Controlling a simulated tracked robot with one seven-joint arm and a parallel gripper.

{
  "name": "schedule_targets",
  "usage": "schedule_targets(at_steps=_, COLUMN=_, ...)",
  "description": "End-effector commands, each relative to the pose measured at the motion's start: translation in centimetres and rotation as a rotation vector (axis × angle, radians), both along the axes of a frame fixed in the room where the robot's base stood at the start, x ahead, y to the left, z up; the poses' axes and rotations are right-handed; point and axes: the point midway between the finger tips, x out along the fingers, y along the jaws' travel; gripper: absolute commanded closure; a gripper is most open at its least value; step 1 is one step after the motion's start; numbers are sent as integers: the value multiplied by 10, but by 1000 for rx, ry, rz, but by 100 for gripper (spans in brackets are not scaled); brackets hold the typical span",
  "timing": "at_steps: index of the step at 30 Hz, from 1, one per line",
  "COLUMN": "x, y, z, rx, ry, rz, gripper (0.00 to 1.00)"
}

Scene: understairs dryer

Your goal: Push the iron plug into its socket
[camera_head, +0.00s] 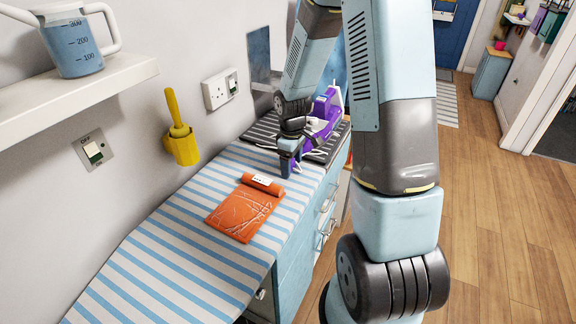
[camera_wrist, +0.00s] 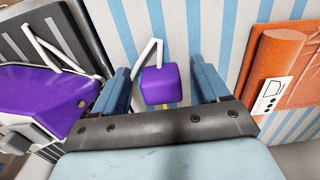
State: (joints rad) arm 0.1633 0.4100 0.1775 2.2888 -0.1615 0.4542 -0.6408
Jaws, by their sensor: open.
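The iron plug (camera_wrist: 159,86) is a purple block with a white cord; in the wrist view it lies between my gripper's two blue fingers, with gaps on both sides. A small yellowish piece shows at its lower edge. My gripper (camera_wrist: 161,68) is open around it, over the blue-and-white striped cover. In the head view my gripper (camera_head: 289,166) hangs low over the striped surface, and I cannot make out the plug there. The purple iron (camera_head: 325,113) stands on a dark striped mat behind my gripper; it also shows in the wrist view (camera_wrist: 45,92). The white wall socket (camera_head: 215,91) is at the left.
An orange packet (camera_head: 243,214) lies on the striped board (camera_head: 165,262), right of my gripper in the wrist view. A yellow holder (camera_head: 182,147) and a switch marked OFF (camera_head: 93,150) are on the wall. A shelf (camera_head: 75,97) with a jug juts out at the left.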

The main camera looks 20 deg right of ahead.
Motion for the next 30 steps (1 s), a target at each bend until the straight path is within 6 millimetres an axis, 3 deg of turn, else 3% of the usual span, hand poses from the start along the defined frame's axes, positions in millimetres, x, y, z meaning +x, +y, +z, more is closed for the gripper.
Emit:
schedule_targets(at_steps=8, x=0, y=0, z=-2, rx=0, ry=-1, rz=0, gripper=26)
schedule_targets(at_steps=25, x=0, y=0, z=-1, rx=0, ry=-1, rz=-1, gripper=81)
schedule_targets(at_steps=30, x=0, y=0, z=-1, rx=0, ry=-1, rz=0, gripper=82)
